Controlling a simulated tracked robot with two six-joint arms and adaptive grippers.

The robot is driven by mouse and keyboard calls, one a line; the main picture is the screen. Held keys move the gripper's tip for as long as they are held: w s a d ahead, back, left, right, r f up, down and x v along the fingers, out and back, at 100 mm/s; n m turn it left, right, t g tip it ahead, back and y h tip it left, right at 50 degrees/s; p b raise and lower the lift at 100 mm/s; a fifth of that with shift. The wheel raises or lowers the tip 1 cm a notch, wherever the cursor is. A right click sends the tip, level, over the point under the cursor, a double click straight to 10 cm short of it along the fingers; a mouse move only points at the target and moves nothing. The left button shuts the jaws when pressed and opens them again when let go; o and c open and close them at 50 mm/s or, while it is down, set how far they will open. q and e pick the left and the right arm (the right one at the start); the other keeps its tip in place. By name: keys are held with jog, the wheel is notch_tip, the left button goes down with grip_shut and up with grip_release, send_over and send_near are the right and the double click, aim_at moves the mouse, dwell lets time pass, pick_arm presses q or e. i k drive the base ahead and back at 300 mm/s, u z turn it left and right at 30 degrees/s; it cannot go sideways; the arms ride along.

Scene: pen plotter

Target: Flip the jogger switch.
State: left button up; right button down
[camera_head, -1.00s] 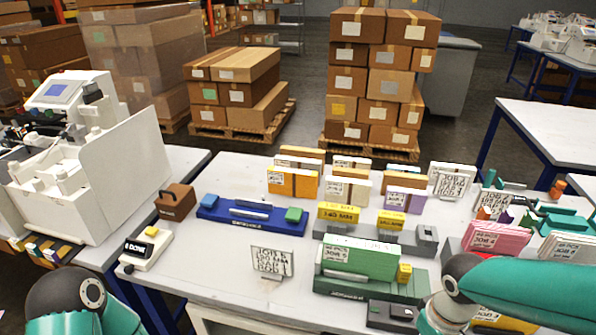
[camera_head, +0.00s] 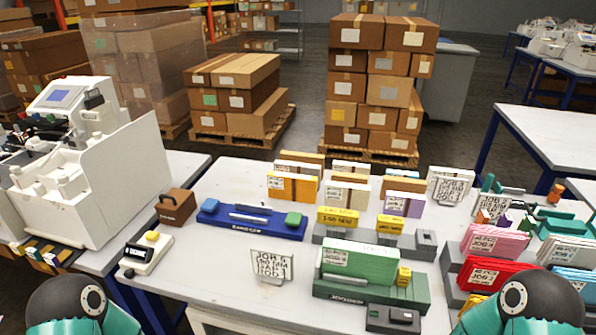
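The green jogger tray (camera_head: 425,296) stands at the front of the table, with lettering on its front edge too small to read surely. A green block of paper (camera_head: 372,262) with a white label stands in it, beside a small yellow block (camera_head: 403,276). A dark switch box (camera_head: 393,319) sits in front of the tray's right end. Only upper arm parts show at the bottom corners; both my grippers are out of view.
A blue tray (camera_head: 252,229), a brown weight (camera_head: 176,206) and a white counter box (camera_head: 146,253) with a yellow button are left. A sign (camera_head: 272,265) stands left of the green tray. Coloured pads (camera_head: 495,241) crowd the right. The front-left tabletop is clear.

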aim_at(406, 317)
jog(key=z, duration=0.45)
jog(key=k, duration=1.25)
jog(key=u, duration=0.55)
jog(key=i, duration=1)
jog(key=z, duration=0.1)
